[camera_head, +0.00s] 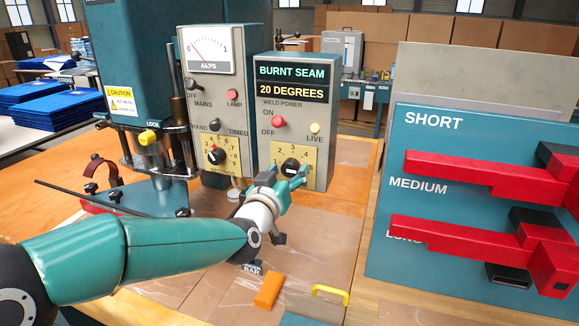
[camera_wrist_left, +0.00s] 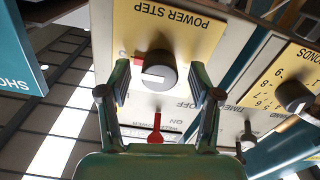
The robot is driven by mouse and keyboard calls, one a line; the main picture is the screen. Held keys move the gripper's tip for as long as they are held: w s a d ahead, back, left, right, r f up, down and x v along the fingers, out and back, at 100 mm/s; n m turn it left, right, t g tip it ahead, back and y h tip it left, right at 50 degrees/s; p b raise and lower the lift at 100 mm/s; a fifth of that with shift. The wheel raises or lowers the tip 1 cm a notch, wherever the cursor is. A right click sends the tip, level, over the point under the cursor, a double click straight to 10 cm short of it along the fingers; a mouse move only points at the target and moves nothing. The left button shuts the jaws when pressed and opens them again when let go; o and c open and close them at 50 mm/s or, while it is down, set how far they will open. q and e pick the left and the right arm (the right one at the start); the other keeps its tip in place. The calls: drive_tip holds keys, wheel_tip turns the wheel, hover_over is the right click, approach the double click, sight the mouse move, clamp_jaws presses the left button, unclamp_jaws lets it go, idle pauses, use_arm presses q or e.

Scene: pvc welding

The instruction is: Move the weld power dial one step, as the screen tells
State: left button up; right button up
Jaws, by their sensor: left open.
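The weld power dial (camera_head: 291,166) is a dark knob on a yellow numbered plate, low on the grey right-hand control box. The box's screen (camera_head: 291,81) reads "BURNT SEAM" and "20 DEGREES". My left gripper (camera_head: 286,175) is in front of the dial and partly covers its plate. In the left wrist view, which shows the panel upside down, the dial (camera_wrist_left: 157,71) with its white pointer mark lies between the fingers of my open left gripper (camera_wrist_left: 160,76). A gap shows on both sides of the knob. My right gripper is not in view.
A red switch (camera_head: 278,121) and a yellow lamp (camera_head: 314,128) sit above the dial. The timer dial (camera_head: 216,154) is on the box to the left. A teal rack (camera_head: 400,240) with red tools stands at the right. An orange block (camera_head: 268,291) lies on the table.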

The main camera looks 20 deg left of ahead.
use_arm(q)
drive_tip(key=shift+w, duration=0.6)
drive_tip(key=c, duration=1.1)
drive_tip(key=shift+f+n+b, duration=0.2)
drive_tip(key=shift+n+b, duration=0.7)
drive_tip(key=shift+b, duration=0.35)
drive_tip(key=shift+c, duration=0.2)
drive_tip(key=n+b, duration=0.2)
drive_tip(key=shift+b, duration=0.3)
drive_tip(key=n+b, duration=0.2)
drive_tip(key=shift+n, duration=0.3)
drive_tip(key=shift+r+n+b, duration=0.1)
drive_tip(key=shift+n+b, duration=0.65)
drive_tip(key=shift+n, duration=0.45)
